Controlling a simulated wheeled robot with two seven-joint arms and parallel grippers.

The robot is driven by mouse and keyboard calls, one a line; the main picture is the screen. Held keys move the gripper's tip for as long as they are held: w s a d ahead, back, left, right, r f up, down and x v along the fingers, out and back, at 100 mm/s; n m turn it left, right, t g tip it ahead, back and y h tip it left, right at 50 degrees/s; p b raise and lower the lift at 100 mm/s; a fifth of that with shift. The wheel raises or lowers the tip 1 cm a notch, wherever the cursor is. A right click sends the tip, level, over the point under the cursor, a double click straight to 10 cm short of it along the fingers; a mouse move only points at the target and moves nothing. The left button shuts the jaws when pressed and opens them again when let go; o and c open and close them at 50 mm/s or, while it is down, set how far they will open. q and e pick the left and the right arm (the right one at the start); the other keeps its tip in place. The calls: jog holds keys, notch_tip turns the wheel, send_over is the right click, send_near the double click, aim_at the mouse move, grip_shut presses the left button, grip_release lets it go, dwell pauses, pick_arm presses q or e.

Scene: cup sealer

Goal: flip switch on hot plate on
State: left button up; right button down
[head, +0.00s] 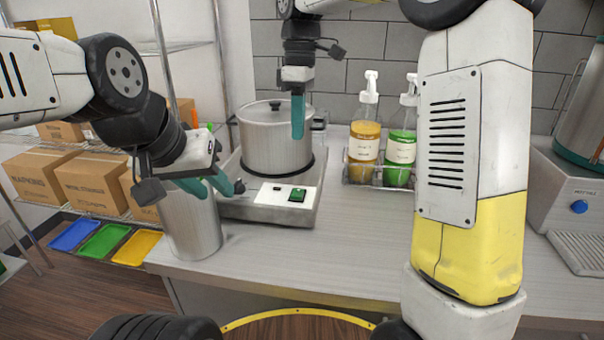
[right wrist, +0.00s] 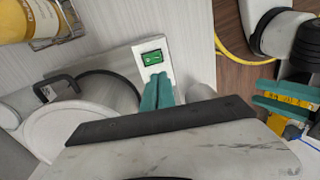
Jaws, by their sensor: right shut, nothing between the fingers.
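The hot plate (head: 262,214) is a grey box on the counter with a lidded metal pot (head: 277,142) on top. Its green switch (head: 297,195) is on the white front panel and also shows in the right wrist view (right wrist: 152,58); I cannot tell whether it is on. My right gripper (head: 297,136) is shut and empty, pointing down in front of the pot. In the right wrist view its teal fingertips (right wrist: 158,78) appear just short of the switch. My left gripper (head: 215,187) is open, left of the switch, over a metal cylinder.
The metal cylinder (head: 193,228) stands at the counter's front left corner. Sauce bottles (head: 364,140) in a wire rack stand right of the pot. A machine with a blue button (head: 579,207) is at far right. The counter in front of the rack is clear.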

aim_at(296, 195)
jog(key=shift+w+a+f, duration=0.1)
jog(key=shift+w+a, duration=0.05)
jog(key=shift+w, duration=0.1)
jog(key=shift+f, duration=0.1)
jog(key=f, duration=0.4)
jog(key=s+f, duration=0.1)
jog(key=f, duration=0.4)
jog(key=s+f, duration=0.1)
jog(key=f, duration=0.3)
jog(key=shift+a+f, duration=0.15)
jog(key=shift+f, duration=0.2)
jog(key=shift+f, duration=0.15)
jog(key=shift+w, duration=0.1)
jog(key=shift+w+r, duration=0.25)
jog(key=shift+w, duration=0.4)
